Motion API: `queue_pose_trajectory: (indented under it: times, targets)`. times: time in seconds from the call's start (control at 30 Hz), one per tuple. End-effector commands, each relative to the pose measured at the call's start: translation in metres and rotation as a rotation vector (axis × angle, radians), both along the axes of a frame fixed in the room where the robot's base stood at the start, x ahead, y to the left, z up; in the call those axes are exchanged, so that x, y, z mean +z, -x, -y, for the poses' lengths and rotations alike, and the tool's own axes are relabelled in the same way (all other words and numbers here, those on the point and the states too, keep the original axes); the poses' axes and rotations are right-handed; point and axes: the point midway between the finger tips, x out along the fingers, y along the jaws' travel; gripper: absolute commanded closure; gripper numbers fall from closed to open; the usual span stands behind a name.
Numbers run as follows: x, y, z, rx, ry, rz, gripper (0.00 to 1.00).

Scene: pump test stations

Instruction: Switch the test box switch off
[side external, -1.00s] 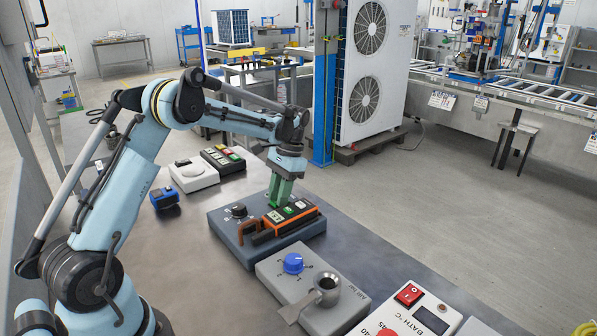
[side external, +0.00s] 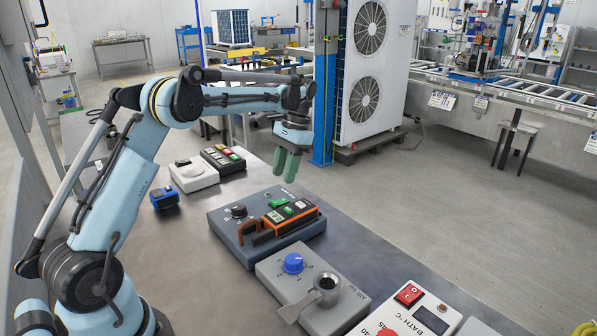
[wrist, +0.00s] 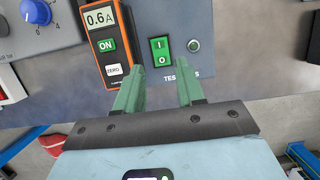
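The test box (side external: 222,232) is a blue-grey case on the bench; part of its top also shows in the wrist view (wrist: 225,25). Its switch (wrist: 161,52) is a green rocker marked I and O, beside a small round greenish lamp (wrist: 194,45). I cannot tell for sure which half is pressed in. An orange clamp meter (wrist: 123,28) lies beside the switch and reads 0.6 A. My gripper (side external: 286,174) is raised above the box's far right side, clear of it. In the wrist view its two green fingers (wrist: 161,76) are apart with nothing between them.
A white bath unit with a red switch (side external: 409,294) is at the front right.

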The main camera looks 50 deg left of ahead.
Motion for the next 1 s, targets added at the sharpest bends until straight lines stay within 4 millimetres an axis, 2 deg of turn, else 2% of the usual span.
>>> queue_pose_trajectory:
  times: [0.2,0.4,1.0]
  targets:
    - [0.031,-0.010,0.000,-0.001,0.000,0.000,0.62]
    - [0.047,-0.015,0.000,-0.001,0.000,0.000,0.62]
    - [0.057,-0.015,0.005,-0.004,-0.005,0.017,0.62]
